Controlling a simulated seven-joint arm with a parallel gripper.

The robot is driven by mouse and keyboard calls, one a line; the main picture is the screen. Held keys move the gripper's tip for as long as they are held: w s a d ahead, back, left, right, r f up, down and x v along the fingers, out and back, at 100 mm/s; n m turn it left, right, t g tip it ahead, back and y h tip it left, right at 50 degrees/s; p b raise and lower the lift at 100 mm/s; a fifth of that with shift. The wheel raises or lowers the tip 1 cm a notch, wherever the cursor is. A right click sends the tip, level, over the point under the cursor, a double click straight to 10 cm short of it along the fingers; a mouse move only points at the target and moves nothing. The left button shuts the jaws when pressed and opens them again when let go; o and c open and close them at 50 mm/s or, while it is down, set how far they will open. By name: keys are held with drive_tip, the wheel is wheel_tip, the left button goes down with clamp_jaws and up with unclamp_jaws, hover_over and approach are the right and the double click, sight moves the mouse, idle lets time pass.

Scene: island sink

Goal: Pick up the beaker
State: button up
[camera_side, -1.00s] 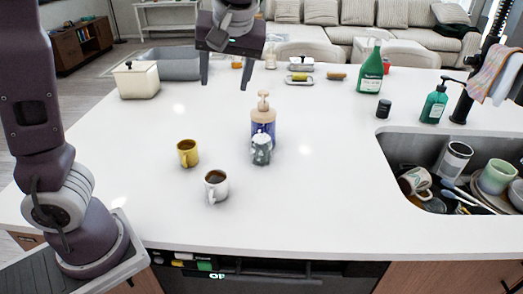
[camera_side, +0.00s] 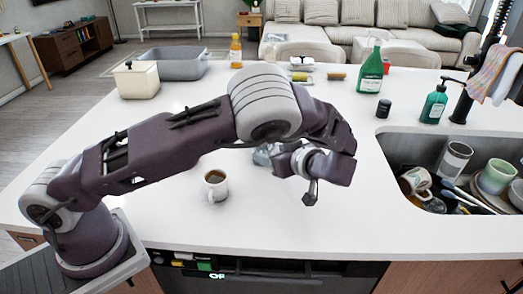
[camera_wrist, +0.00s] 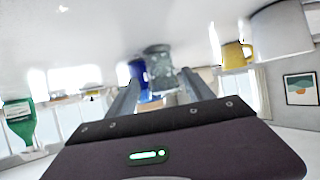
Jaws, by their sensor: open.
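The beaker, a small grey speckled vessel, shows in the wrist view (camera_wrist: 158,62) in line with the gap between my fingers. That view is upside down, with the counter at the top. I cannot tell whether the fingertips reach past its sides. In the side view only a grey part of the beaker (camera_side: 263,155) shows; my arm covers the rest. My gripper (camera_wrist: 160,82) is open, with its two fingers apart and nothing held. In the side view the fingers are mostly hidden by my wrist.
A blue pump bottle (camera_wrist: 138,74) stands close behind the beaker. The sink (camera_side: 400,150) with dishes is at right. The front of the counter (camera_side: 300,230) is clear.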

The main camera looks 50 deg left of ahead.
sight(266, 151)
drive_tip(key=x, duration=0.7)
drive_tip(key=shift+f, duration=0.15)
drive_tip(key=c, duration=1.3)
drive_tip(key=shift+r, duration=0.25)
drive_tip(key=shift+r, duration=1.5)
drive_tip(key=shift+d+r, duration=0.1)
drive_tip(key=shift+d, duration=0.05)
drive_tip(key=s+d, duration=0.1)
drive_tip(key=d, duration=0.4)
drive_tip(key=s+d, duration=0.1)
drive_tip(key=d, duration=0.5)
drive_tip(key=s+d, duration=0.1)
drive_tip(key=d, duration=0.5)
drive_tip(key=shift+s+d, duration=0.15)
drive_tip(key=shift+s, duration=0.1)
